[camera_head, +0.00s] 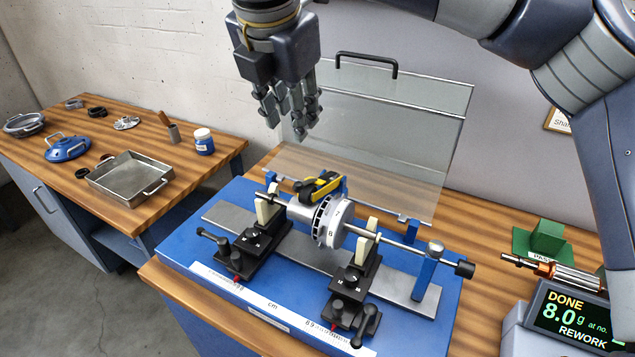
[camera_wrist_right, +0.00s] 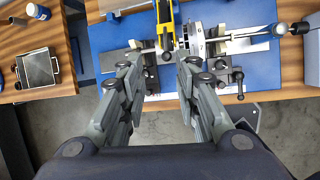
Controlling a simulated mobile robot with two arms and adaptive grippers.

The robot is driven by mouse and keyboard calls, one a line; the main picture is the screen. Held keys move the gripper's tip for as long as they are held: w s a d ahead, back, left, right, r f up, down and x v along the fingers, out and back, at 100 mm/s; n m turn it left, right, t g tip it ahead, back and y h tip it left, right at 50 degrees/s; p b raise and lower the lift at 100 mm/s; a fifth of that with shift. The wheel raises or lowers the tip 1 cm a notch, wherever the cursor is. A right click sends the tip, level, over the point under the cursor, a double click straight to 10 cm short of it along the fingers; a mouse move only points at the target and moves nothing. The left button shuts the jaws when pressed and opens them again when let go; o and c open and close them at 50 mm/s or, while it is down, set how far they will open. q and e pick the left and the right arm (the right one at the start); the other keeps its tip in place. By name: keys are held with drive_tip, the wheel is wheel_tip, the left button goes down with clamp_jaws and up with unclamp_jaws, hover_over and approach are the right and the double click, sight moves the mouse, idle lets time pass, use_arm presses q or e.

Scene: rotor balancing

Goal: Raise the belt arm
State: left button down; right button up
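The belt arm (camera_head: 322,184) is yellow and black and lies low against the left part of the white rotor (camera_head: 333,220). In the right wrist view the yellow belt arm (camera_wrist_right: 166,22) shows beyond the fingertips, near the numbered rotor (camera_wrist_right: 195,38). My right gripper (camera_head: 291,125) hangs pointing down, above and left of the belt arm and apart from it. Its fingers are spread and empty in the right wrist view (camera_wrist_right: 162,58). My left gripper is not in view.
A clear cover (camera_head: 385,125) with a black handle stands up behind the rotor. Black supports with levers (camera_head: 262,245) stand on the blue base (camera_head: 190,250). A metal tray (camera_head: 130,178) is on the left bench.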

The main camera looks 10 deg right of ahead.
drive_tip(key=b, duration=0.6)
approach(300, 183)
drive_tip(key=p+x, duration=0.3)
drive_tip(key=x, duration=0.6)
drive_tip(key=shift+w+d, duration=0.1)
drive_tip(key=shift+w, duration=0.15)
drive_tip(key=shift+w+f, duration=0.15)
drive_tip(key=shift+f, duration=0.35)
clamp_jaws()
